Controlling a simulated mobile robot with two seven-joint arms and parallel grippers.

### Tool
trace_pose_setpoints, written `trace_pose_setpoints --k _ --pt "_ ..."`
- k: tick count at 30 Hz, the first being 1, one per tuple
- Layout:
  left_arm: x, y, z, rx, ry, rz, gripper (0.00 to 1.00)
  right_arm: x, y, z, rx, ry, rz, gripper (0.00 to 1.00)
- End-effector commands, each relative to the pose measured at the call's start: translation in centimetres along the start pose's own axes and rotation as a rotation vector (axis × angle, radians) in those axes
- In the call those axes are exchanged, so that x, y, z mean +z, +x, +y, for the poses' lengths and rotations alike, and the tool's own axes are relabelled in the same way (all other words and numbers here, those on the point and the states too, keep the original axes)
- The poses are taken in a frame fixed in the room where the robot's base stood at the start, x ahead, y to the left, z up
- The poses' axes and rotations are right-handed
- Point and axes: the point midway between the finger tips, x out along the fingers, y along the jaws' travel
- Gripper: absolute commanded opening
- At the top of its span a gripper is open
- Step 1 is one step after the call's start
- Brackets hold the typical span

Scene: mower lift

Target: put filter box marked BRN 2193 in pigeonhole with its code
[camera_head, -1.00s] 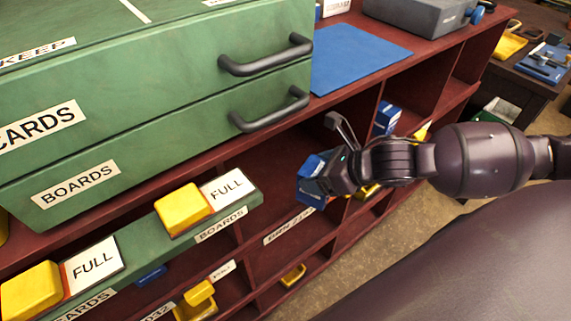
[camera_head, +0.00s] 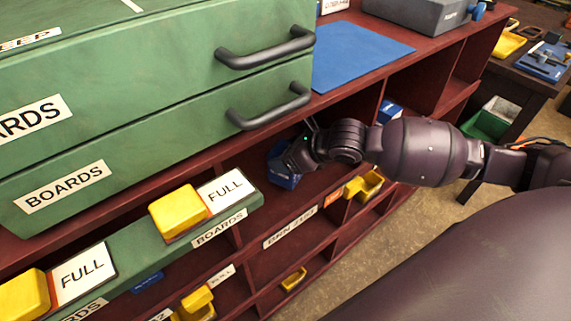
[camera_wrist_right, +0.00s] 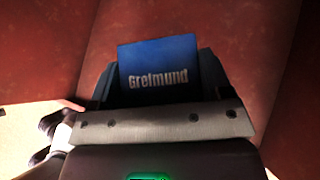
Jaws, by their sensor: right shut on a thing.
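The blue filter box (camera_head: 283,170) is in my right gripper (camera_head: 293,160), inside a dark red pigeonhole under the green drawers. The label strip below this pigeonhole (camera_head: 290,228) begins with BRN; its digits are too blurred to read surely. In the right wrist view the box (camera_wrist_right: 158,74) shows the word "Greimund" between the fingers, with red compartment walls around it. The BRN 2193 mark on the box is not visible. My right gripper is shut on the box. Whether the box touches the compartment floor is unclear. My left gripper is not in view.
Green drawers with black handles (camera_head: 268,112) overhang at the left. A green ledge (camera_head: 133,258) with FULL cards and yellow blocks juts out below. A yellow bin (camera_head: 364,187) and another blue box (camera_head: 389,111) occupy cells to the right. A blue mat (camera_head: 355,52) lies on top.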

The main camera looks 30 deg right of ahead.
Motion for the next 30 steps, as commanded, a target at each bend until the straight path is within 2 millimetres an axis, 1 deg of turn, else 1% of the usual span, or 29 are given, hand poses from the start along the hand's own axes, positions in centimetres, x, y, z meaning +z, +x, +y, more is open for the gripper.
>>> trace_pose_setpoints --k 2,8,12,20,25,26,30 --pt "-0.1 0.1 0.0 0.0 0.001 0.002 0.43 -0.4 0.3 0.0 0.001 0.003 -0.002 0.34" --pt "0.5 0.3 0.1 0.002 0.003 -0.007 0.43 -2.8 2.1 0.1 0.001 0.007 0.0 0.34" --pt "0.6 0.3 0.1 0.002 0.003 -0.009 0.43 -2.8 2.6 -0.1 -0.001 0.002 -0.003 0.34" --pt "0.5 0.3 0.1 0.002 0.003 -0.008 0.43 -2.8 2.6 -0.2 -0.001 -0.001 -0.002 0.34" --pt "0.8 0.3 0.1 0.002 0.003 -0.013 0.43 -3.1 2.8 -0.2 -0.001 0.0 -0.002 0.34" --pt "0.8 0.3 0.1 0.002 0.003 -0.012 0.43 -3.2 2.8 -0.2 -0.001 0.0 -0.001 0.75" --pt "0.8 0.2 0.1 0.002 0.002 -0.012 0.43 -3.1 2.8 -0.2 -0.001 0.0 -0.001 0.97"
